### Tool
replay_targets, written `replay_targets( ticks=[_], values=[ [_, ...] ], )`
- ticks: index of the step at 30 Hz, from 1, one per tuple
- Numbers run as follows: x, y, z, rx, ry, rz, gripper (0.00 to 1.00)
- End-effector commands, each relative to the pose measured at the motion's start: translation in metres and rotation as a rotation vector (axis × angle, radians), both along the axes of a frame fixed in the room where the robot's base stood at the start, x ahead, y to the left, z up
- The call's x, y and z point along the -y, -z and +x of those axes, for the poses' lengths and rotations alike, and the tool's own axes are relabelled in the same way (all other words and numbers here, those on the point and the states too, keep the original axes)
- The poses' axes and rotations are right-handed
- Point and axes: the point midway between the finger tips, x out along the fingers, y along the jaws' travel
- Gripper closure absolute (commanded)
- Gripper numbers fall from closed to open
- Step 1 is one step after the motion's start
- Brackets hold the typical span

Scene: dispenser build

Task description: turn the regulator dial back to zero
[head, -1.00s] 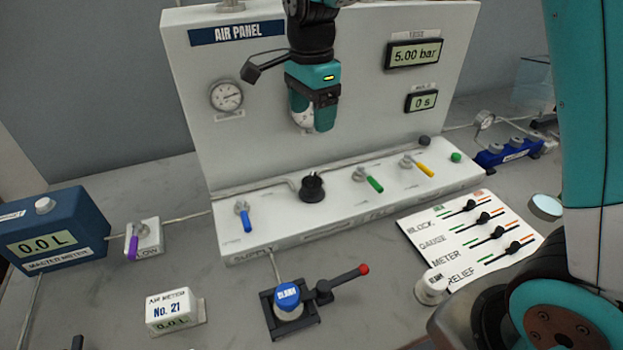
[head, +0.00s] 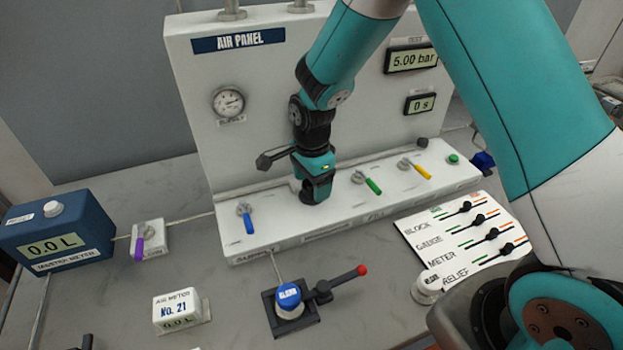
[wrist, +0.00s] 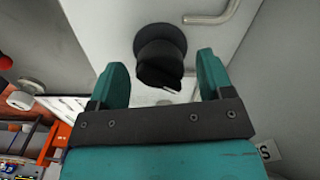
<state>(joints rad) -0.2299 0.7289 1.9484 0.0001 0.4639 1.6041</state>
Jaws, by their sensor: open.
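The black regulator dial (wrist: 160,62) shows in the wrist view, on the white base of the air panel, just beyond my fingertips and roughly between them. My gripper (wrist: 163,70) is open, with one teal finger on each side of the dial and a gap to it. The air panel (head: 350,110) has a round gauge (head: 229,102) at left and a display (head: 411,58) reading 5.00 bar.
Blue (head: 247,220), green (head: 370,184) and yellow (head: 418,171) valve handles stand on the base beside the dial. In front are a clamp (head: 289,300) with a red-tipped lever, a numbered air meter (head: 178,310) and a label board (head: 465,240). The master meter (head: 58,240) stands at left.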

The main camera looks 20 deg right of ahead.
Motion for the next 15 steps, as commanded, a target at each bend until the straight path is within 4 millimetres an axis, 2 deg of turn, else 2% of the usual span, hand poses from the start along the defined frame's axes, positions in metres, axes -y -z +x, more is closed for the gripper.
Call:
replay_targets(
  ticks=[6, 12, 15],
  values=[
    [0.0, 0.0001, 0.0001, 0.0, 0.0, 0.0, 0.29],
    [-0.0001, -0.0001, 0.0001, 0.0, 0.0, 0.0, 0.75],
    [-0.0001, -0.0002, 0.0, 0.0, -0.001, 0.0, 0.76]
  ],
)
